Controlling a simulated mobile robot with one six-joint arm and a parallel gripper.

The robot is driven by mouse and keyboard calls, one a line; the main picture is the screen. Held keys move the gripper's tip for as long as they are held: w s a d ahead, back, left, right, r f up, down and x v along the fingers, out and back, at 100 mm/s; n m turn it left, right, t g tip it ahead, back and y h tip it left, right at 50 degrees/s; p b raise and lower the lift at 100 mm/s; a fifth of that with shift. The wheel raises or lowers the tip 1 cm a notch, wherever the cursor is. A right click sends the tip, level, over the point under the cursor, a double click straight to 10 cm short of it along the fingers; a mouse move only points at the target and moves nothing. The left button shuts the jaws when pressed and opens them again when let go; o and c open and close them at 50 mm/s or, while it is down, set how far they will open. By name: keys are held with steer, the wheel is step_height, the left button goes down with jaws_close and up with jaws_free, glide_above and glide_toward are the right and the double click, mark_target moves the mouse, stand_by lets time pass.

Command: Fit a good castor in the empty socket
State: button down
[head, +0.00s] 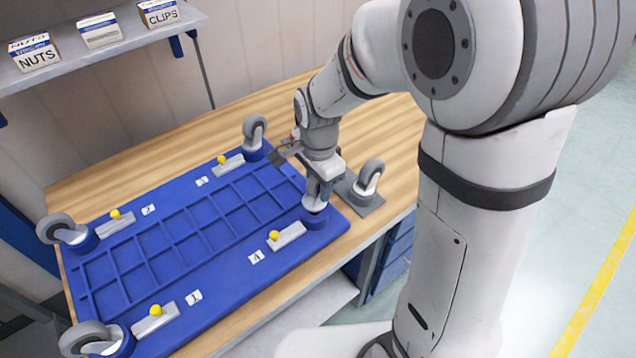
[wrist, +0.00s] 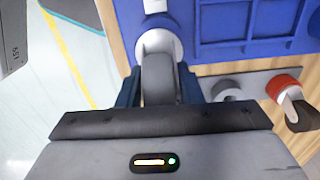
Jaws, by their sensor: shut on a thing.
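My gripper (head: 318,190) points down at the corner of the blue base marked 4. It is shut on a castor (wrist: 158,78); the grey wheel sits between the fingers in the wrist view. The castor's pale lower part (head: 315,204) is at the round blue socket (head: 315,219) of that corner; I cannot tell how deep it sits. The blue base (head: 235,275) has grey-wheeled castors at its other corners: back right (head: 254,132), far left (head: 62,230) and front left (head: 92,340).
A grey plate (head: 350,204) right of the base bears a grey castor (head: 369,178). A castor with a red collar (wrist: 284,86) and dark wheel shows in the wrist view. Yellow-knobbed latches (head: 287,236) lie near the corners. A shelf (head: 120,48) with small boxes hangs behind.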

steer(key=shift+f+b, duration=1.05)
steer(key=shift+f, duration=0.3)
steer(key=shift+f, duration=0.3)
steer(key=c, duration=0.9)
jaws_free()
step_height(320, 180, up, 8)
steer(key=shift+f+b, duration=0.1)
steer(key=shift+b, duration=0.35)
steer(key=s+d+r+n+t, duration=0.1)
steer(key=s+d+n, duration=0.2)
steer(key=s+n, duration=0.1)
steer(key=s+d+r+n+t, duration=0.1)
steer(key=s+d+n, duration=0.2)
steer(key=s+d, duration=0.1)
steer(key=s+d+r+n+t, duration=0.1)
steer(key=s+d+r+n, duration=0.1)
steer(key=s+d+n, duration=0.2)
steer(key=shift+s+d+n, duration=0.1)
steer(key=shift+s+n, duration=0.2)
steer(key=shift+s, duration=0.15)
